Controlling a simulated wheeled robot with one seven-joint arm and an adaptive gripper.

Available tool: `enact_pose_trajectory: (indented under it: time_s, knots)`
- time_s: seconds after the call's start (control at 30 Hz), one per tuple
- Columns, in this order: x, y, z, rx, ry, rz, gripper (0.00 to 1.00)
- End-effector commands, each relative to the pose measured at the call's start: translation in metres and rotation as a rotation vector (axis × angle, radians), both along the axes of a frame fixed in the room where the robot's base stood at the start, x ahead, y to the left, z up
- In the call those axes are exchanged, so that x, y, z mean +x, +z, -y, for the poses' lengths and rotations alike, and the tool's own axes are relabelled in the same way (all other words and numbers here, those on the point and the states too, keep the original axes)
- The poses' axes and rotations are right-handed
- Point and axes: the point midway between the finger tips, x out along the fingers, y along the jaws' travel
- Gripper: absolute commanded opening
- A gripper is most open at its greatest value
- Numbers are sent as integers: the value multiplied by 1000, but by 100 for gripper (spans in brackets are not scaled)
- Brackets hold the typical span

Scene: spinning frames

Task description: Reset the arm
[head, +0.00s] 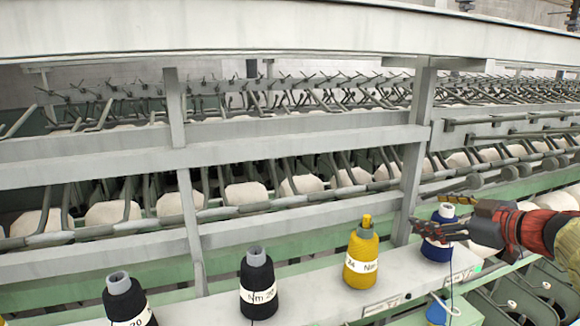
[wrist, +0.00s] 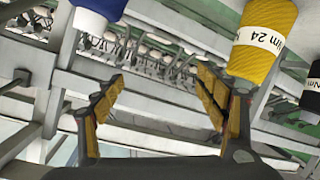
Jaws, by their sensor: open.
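My gripper (head: 440,212) is at the right of the head view, in front of the blue spool (head: 436,250) and partly covering it. In the wrist view my gripper (wrist: 160,80) has its two fingers spread wide with nothing between them. The blue spool (wrist: 88,20) shows at the upper left there, beyond the left finger. The yellow spool (head: 361,258) stands upright on the shelf; in the wrist view it (wrist: 264,38) is at the upper right. Whether the gripper touches the blue spool cannot be told.
Two black spools (head: 258,284) (head: 130,302) stand on the white shelf (head: 310,295) to the left. Grey rails and posts (head: 412,160) of the spinning frame rise behind. A blue object (head: 437,310) is below the shelf's front edge at right.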

Motion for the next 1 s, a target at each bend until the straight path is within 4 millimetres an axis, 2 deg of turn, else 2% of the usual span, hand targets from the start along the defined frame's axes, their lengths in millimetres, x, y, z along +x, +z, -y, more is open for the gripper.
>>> enact_pose_trajectory:
  time_s: [0.07,0.13,0.2,0.27,0.3,0.4,0.47,0.57,0.67,0.8,0.87,1.0]
  knots:
    - [13,7,35,-39,-148,78,73]
    - [16,14,68,-76,-295,128,73]
    - [11,11,98,-106,-439,153,73]
    - [2,5,118,-125,-560,153,73]
    - [-7,-3,130,-135,-637,141,73]
    - [-37,-33,150,-144,-813,73,73]
    - [-59,-59,154,-140,-903,7,73]
    - [-101,-113,144,-117,-1016,-141,73]
    - [-140,-165,120,-81,-1069,-293,73]
    - [-189,-234,71,-20,-1076,-498,73]
    - [-208,-261,45,8,-1059,-580,73]
    - [-251,-321,-19,80,-986,-752,73]
